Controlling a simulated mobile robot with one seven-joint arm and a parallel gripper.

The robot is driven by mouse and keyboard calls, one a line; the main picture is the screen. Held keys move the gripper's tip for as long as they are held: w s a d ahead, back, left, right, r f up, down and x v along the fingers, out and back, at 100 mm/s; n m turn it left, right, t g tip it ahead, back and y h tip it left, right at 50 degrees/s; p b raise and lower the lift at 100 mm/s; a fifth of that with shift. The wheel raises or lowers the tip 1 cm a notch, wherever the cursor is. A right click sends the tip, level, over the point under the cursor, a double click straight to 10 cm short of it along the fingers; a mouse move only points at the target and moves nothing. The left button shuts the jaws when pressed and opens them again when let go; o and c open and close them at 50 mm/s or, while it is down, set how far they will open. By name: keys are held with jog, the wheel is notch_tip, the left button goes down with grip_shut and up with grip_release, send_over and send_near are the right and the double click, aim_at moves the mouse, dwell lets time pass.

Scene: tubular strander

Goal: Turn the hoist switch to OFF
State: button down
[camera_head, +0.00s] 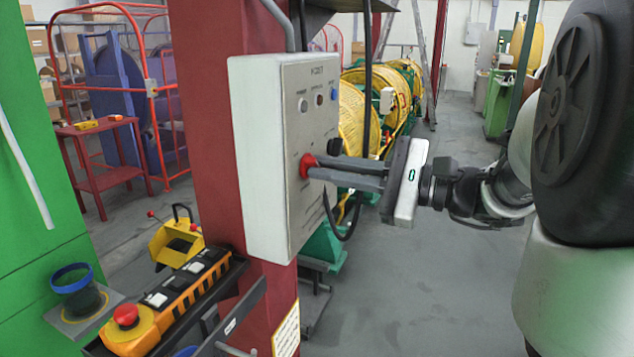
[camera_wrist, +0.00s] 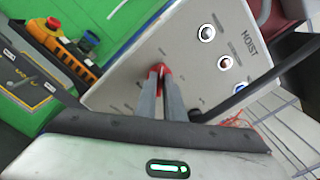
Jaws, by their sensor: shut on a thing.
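The hoist box (camera_head: 262,160) is a light grey panel fixed to a dark red column. Its red switch (camera_head: 308,166) sits low on the front face. My gripper (camera_head: 318,168) reaches it from the right, with its fingers closed around the red knob. In the wrist view the HOIST panel (camera_wrist: 185,50) fills the middle. There the fingertips of my gripper (camera_wrist: 158,72) meet at the red switch (camera_wrist: 158,67) and partly cover it. The switch's exact angle and its small labels are too small to read.
White, dark and blue round controls (camera_wrist: 224,62) sit above the switch. An orange pendant (camera_head: 170,300) with a red button lies on a dark shelf below left. A black cable hangs by the box. Yellow strander drums (camera_head: 352,115) stand behind; open grey floor (camera_head: 430,280) lies right.

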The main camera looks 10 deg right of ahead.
jog(key=shift+n+b, duration=0.35)
jog(key=shift+n, duration=0.15)
jog(key=c, duration=1.9)
grip_release()
jog(key=shift+o, duration=0.2)
jog(key=v, duration=1.7)
jog(key=shift+s+d, duration=0.15)
jog(key=shift+d, duration=0.05)
jog(key=shift+a, duration=0.15)
